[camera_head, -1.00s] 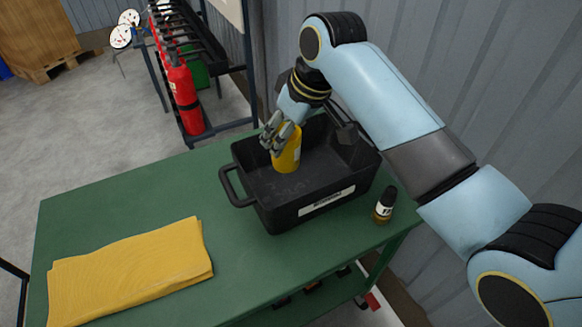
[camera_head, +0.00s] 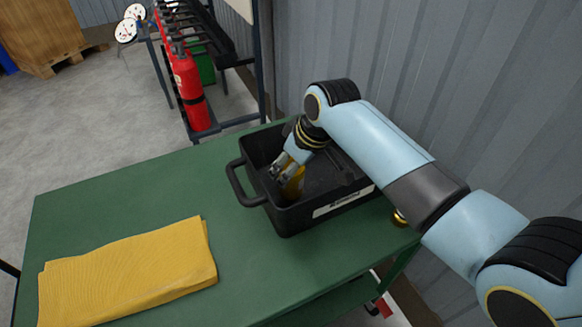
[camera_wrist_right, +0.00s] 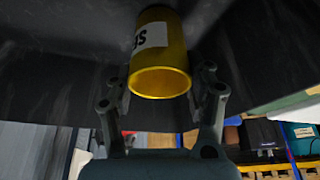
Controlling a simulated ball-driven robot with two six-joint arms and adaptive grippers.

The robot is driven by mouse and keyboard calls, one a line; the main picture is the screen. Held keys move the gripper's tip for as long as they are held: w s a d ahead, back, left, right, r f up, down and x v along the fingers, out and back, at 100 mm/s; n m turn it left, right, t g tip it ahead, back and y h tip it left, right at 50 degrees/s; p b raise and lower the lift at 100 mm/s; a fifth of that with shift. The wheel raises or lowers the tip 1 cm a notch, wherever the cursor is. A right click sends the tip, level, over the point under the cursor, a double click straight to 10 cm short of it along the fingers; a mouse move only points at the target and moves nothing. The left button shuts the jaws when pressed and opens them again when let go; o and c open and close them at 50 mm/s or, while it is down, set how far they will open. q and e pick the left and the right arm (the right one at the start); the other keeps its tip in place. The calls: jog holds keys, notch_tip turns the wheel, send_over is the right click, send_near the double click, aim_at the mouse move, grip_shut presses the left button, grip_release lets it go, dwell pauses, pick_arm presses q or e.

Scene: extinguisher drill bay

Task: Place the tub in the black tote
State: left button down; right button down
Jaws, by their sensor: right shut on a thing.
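The black tote (camera_head: 290,220) stands on the green table with a handle at its left end and a white label on its front wall. My right gripper (camera_head: 283,172) reaches down inside the tote, shut on the yellow tub (camera_head: 294,186). In the right wrist view the tub (camera_wrist_right: 160,60) shows its yellow end and a white label, between the fingers of my right gripper (camera_wrist_right: 163,90). Dark tote wall surrounds it there. I cannot tell whether the tub touches the tote floor. My left gripper is not in view.
A folded yellow cloth (camera_head: 130,273) lies at the table's front left. A small bottle (camera_head: 399,218) is mostly hidden behind my right arm, right of the tote. The green table (camera_head: 110,205) is clear left of the tote. Red extinguishers (camera_head: 188,90) stand on a rack behind.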

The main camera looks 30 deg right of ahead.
jog(key=shift+f, duration=0.1)
jog(key=shift+c, duration=2.4)
grip_release()
jog(key=shift+f, duration=0.1)
jog(key=p+v, duration=0.1)
jog(key=v, duration=1.1)
jog(key=shift+p, duration=0.35)
jog(key=shift+s, duration=0.1)
